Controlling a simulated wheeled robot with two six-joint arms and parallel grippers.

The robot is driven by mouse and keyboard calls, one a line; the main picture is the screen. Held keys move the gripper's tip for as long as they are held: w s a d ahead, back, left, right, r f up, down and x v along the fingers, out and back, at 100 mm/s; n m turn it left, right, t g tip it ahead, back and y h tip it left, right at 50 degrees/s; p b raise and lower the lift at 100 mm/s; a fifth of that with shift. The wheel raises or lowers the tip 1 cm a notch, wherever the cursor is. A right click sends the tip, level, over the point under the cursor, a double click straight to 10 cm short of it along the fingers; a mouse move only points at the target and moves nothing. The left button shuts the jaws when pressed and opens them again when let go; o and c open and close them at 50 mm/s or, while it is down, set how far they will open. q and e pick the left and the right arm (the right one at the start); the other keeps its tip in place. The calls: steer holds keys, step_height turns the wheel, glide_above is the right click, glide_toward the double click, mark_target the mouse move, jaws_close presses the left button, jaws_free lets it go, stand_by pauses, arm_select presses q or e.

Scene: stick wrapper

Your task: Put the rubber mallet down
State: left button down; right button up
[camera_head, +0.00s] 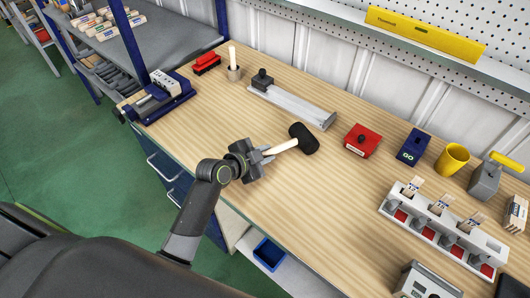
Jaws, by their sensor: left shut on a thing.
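The rubber mallet has a black head (304,139) and a pale wooden handle (283,147). It is over the middle of the wooden workbench (330,190), with the head pointing to the right. My left gripper (266,153) comes in from the front left and is shut on the handle's near end. The mallet lies close to the bench top; I cannot tell whether it touches the wood. My right gripper is not in view.
A grey metal rail (295,106) lies behind the mallet, and a red box (361,141) stands to its right. A white rack (440,235) fills the right front. The bench around the mallet is mostly clear.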

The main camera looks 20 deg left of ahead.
arm_select(q)
steer(key=c, duration=1.3)
jaws_free()
steer(key=shift+o, duration=0.2)
steer(key=b+v, duration=0.1)
steer(key=v, duration=1.1)
steer(key=shift+r+b, duration=0.1)
steer(key=shift+b, duration=0.3)
